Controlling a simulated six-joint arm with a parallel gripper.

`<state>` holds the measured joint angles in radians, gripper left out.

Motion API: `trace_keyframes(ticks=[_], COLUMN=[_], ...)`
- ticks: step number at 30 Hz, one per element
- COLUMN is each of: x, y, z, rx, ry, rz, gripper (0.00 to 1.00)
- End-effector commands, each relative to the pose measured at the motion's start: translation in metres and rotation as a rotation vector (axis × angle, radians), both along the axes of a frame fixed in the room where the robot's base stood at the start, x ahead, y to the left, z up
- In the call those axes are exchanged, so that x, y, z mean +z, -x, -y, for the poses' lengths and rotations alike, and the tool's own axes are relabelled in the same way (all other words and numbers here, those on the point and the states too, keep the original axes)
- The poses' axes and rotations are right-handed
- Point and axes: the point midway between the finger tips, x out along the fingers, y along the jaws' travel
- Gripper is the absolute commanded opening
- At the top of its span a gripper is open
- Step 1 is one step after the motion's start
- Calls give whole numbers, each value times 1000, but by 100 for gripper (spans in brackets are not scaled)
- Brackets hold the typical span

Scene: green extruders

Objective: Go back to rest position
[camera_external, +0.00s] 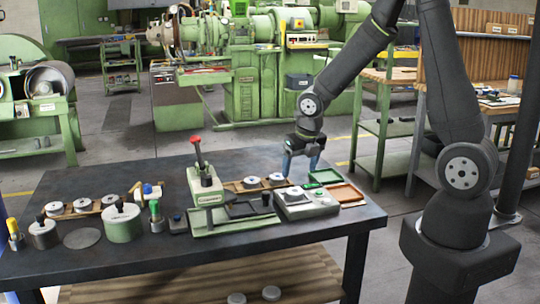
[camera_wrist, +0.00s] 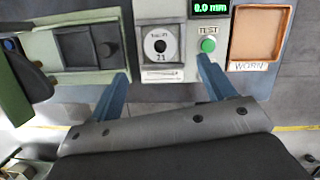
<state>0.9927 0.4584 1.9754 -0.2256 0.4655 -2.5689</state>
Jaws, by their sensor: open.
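My gripper (camera_external: 302,168) hangs above the right part of the dark workbench (camera_external: 265,236), its fingers pointing down over the tester (camera_external: 306,207). In the wrist view, my gripper (camera_wrist: 163,74) has its two blue fingers wide apart with nothing held between them. The tester (camera_wrist: 143,8) shows there with a round labelled disc (camera_wrist: 160,45) with a dark centre on its plate. Its green TEST button (camera_wrist: 208,45) is beside the right finger, and its display (camera_wrist: 211,8) reads 0.0 mm. The fingers appear apart from the disc.
A green press (camera_external: 205,187) with a red-knobbed lever stands left of the tester. A brown WORN tray (camera_external: 361,193) and green tray (camera_external: 325,177) lie to its right. Wooden racks with discs, a green canister (camera_external: 122,222) and small bottles fill the left. Space above the bench looks clear.

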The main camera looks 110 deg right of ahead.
Motion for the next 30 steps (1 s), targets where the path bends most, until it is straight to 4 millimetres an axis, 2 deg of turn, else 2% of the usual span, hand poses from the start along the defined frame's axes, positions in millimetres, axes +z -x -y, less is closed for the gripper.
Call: trace_keyframes(ticks=[19,30], x=[95,37], y=[5,3], z=[-25,-11], rx=[1,-1], ry=[4,-5], rz=[2,-3], gripper=[75,75])
